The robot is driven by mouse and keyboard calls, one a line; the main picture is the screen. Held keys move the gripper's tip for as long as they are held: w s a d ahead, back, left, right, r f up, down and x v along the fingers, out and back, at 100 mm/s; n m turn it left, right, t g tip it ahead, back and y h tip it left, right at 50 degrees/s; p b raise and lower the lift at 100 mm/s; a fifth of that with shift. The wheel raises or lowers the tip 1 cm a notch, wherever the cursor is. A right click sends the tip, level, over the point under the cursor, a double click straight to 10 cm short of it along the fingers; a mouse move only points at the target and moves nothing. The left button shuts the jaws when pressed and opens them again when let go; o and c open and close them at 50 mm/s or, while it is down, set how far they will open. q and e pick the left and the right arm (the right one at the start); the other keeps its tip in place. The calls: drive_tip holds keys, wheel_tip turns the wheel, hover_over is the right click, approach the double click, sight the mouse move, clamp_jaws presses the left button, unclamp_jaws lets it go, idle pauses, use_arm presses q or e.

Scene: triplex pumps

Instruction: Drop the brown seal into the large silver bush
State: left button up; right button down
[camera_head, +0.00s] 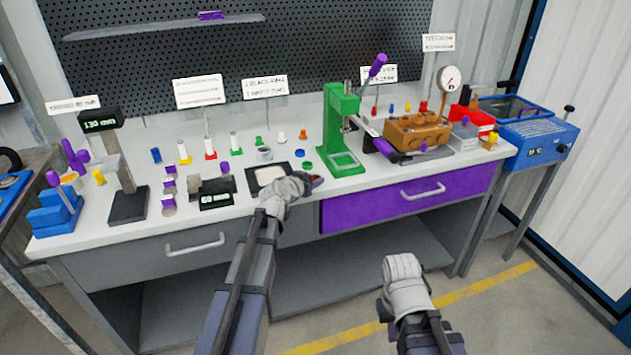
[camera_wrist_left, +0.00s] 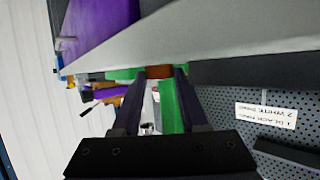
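The brown seal (camera_wrist_left: 160,71) sits between the two fingertips of my left gripper (camera_wrist_left: 157,75) in the left wrist view, and both fingers appear to touch it. In the head view my left gripper (camera_head: 314,182) is above the front edge of the bench, with a small reddish-brown patch at its tip. A short silver cylinder (camera_head: 264,153), which looks like the large silver bush, stands on the bench behind and left of the gripper. My right gripper's wrist (camera_head: 405,285) is low in front of the bench; its fingers cannot be made out.
A black-framed pale pad (camera_head: 268,178) lies just left of my left gripper. A green press (camera_head: 342,130) stands close on the right, with a brown pump block (camera_head: 417,130) beyond. A purple drawer (camera_head: 410,195) is below.

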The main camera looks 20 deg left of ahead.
use_arm(q)
clamp_jaws()
wheel_tip(320, 180, up, 10)
drive_tip(key=p, duration=1)
